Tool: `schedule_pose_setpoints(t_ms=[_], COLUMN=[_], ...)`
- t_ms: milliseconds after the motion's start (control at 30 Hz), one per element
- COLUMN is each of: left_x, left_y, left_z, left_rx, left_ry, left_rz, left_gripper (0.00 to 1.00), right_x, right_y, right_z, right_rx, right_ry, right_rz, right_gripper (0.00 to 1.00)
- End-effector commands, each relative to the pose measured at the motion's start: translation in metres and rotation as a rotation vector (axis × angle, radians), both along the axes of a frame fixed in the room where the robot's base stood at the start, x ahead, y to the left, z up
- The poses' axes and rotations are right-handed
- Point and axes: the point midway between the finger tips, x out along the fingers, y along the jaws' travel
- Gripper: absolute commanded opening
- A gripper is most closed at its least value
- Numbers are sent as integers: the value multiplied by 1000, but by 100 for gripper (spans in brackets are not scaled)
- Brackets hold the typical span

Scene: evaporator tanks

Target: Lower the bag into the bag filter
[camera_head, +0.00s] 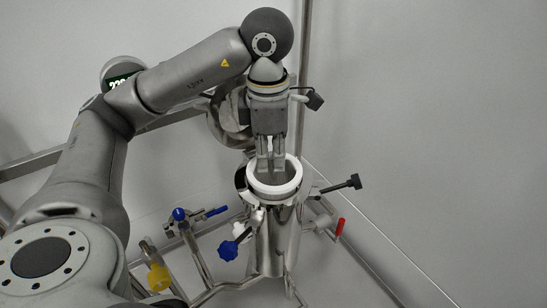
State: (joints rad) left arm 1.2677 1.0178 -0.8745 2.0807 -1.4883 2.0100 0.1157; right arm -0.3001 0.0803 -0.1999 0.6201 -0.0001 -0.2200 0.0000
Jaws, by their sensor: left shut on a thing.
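The bag filter (274,245) is a shiny upright metal cylinder with an open top, right of the middle of the view. The white ring (291,187) of the bag sits at its mouth; the rest of the bag is hidden inside or below the ring. My left gripper (271,168) points down over the ring, its fingers reaching to the ring's far side and shut on the bag. Whether the ring rests fully on the rim, I cannot tell. My right gripper is not in view.
A blue star knob (228,250), a yellow handle (158,276), a blue-handled valve (180,214) and a red handle (340,227) surround the filter. A dark-ended rod (354,182) sticks out right. A metal post stands behind. The right side shows bare wall.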

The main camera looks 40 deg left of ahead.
Motion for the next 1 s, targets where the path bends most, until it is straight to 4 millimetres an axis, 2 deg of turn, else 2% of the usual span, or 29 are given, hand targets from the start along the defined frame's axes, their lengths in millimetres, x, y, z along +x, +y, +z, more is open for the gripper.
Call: schedule_pose_setpoints(t_ms=[33,567,1000], left_x=[1,-1,-1], left_y=[1,2,3], left_z=[5,5,19], left_rx=[1,0,1], left_ry=[-9,-9,-9], left_rz=[4,4,5], left_gripper=[0,0,0], right_x=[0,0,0], right_y=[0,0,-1], right_z=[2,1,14], right_rx=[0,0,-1], right_ry=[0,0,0], right_rz=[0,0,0], right_gripper=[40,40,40])
